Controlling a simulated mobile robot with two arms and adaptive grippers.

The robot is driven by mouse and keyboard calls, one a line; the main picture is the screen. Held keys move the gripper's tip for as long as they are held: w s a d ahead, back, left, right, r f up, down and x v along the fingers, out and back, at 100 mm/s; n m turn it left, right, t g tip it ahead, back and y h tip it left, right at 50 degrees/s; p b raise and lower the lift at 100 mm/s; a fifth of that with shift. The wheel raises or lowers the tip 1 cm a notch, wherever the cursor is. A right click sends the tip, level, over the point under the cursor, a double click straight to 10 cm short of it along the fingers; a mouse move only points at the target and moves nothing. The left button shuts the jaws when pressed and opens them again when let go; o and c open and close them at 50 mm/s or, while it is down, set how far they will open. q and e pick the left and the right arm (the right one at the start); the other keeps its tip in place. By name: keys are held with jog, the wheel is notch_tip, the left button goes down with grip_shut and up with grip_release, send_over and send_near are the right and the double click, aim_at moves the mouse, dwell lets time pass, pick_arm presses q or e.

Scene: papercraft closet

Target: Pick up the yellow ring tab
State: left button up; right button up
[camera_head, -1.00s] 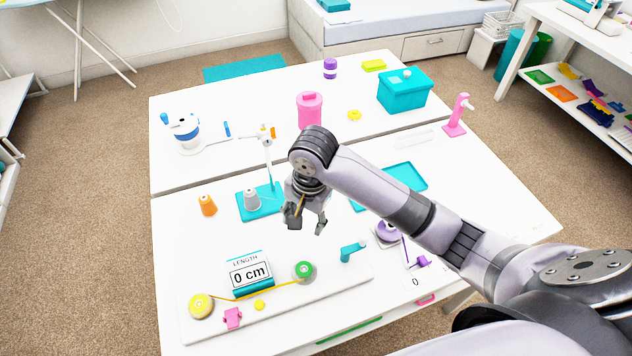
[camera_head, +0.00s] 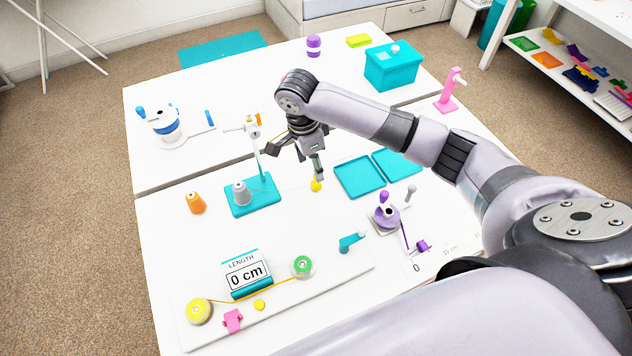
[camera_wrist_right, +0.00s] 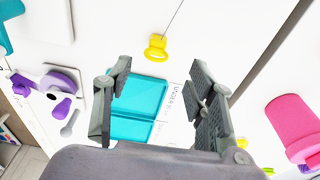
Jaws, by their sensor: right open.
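The yellow ring tab (camera_head: 316,185) shows as a small yellow piece just below one fingertip of my right gripper (camera_head: 295,162). In the right wrist view the ring tab (camera_wrist_right: 157,47) is at the end of a thin line, over the white table. There it lies beyond the open fingers of my right gripper (camera_wrist_right: 158,75), roughly centred between them and apart from both. The right gripper is open and empty. How high the tab sits above the table I cannot tell. My left gripper is not in view.
Left of the gripper stand a teal base (camera_head: 268,205) with a grey cone and a post, and an orange spool (camera_head: 196,203). Teal trays (camera_head: 360,177) and a purple reel (camera_head: 386,214) lie to the right. A length gauge (camera_head: 247,277) is in front.

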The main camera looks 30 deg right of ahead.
aim_at(315, 182)
jog(key=shift+s+d+f+p, duration=0.15)
jog(key=shift+f+p, duration=0.15)
jog(key=shift+f, duration=1.45)
jog(key=shift+s+d+f+p, duration=0.15)
jog(key=shift+f+p, duration=0.15)
jog(key=shift+f, duration=1.45)
jog(key=shift+c, duration=0.2)
jog(key=c, duration=0.9)
